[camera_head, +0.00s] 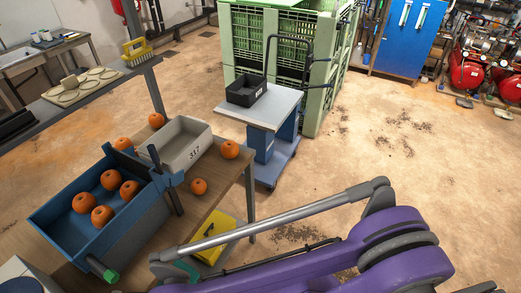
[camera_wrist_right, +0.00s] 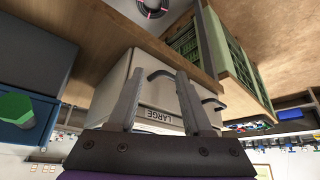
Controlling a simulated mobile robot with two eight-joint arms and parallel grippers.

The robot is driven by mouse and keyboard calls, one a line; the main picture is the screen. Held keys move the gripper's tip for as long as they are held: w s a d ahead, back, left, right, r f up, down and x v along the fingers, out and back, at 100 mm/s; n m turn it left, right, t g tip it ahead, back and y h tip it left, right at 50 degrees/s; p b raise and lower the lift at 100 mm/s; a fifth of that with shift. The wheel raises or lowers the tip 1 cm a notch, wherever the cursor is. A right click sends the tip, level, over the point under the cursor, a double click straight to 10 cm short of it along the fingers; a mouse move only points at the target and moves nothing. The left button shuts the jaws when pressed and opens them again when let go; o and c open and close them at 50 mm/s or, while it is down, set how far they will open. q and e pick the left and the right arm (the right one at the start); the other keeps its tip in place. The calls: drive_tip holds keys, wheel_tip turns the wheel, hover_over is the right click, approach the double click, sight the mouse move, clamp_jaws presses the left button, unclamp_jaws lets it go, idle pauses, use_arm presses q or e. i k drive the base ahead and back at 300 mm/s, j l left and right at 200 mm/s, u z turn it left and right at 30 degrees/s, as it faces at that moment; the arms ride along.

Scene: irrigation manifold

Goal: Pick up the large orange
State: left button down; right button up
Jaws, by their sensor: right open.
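Several oranges are in the head view. One larger-looking orange (camera_head: 230,149) sits on the wooden table, right of the grey crate (camera_head: 196,150). A smaller orange (camera_head: 199,186) lies nearer on the same table. Two more, an orange (camera_head: 156,121) and another orange (camera_head: 123,144), are behind and left of the crate. Several oranges (camera_head: 130,189) lie in the blue bin (camera_head: 58,226). My right arm crosses the bottom of the head view. My right gripper (camera_wrist_right: 160,75) is open and empty in the wrist view, in front of a white box labelled LARGE (camera_wrist_right: 158,115). My left gripper is out of view.
A yellow container (camera_head: 212,240) is low beside the table. A trolley (camera_head: 262,108) with a black tray (camera_head: 246,90) stands beyond the table, before green crates (camera_head: 275,50). A yellow-handled brush (camera_head: 137,52) is on the back bench.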

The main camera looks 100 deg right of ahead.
sight(230, 149)
drive_tip(key=z, duration=3.1)
drive_tip(key=i+l, duration=0.25)
drive_tip(key=i, duration=0.25)
drive_tip(key=i+l+u, duration=0.1)
drive_tip(key=i+l, duration=0.15)
drive_tip(key=i, duration=0.25)
drive_tip(key=i+l+u, duration=0.1)
drive_tip(key=i+l, duration=0.15)
drive_tip(key=i, duration=0.25)
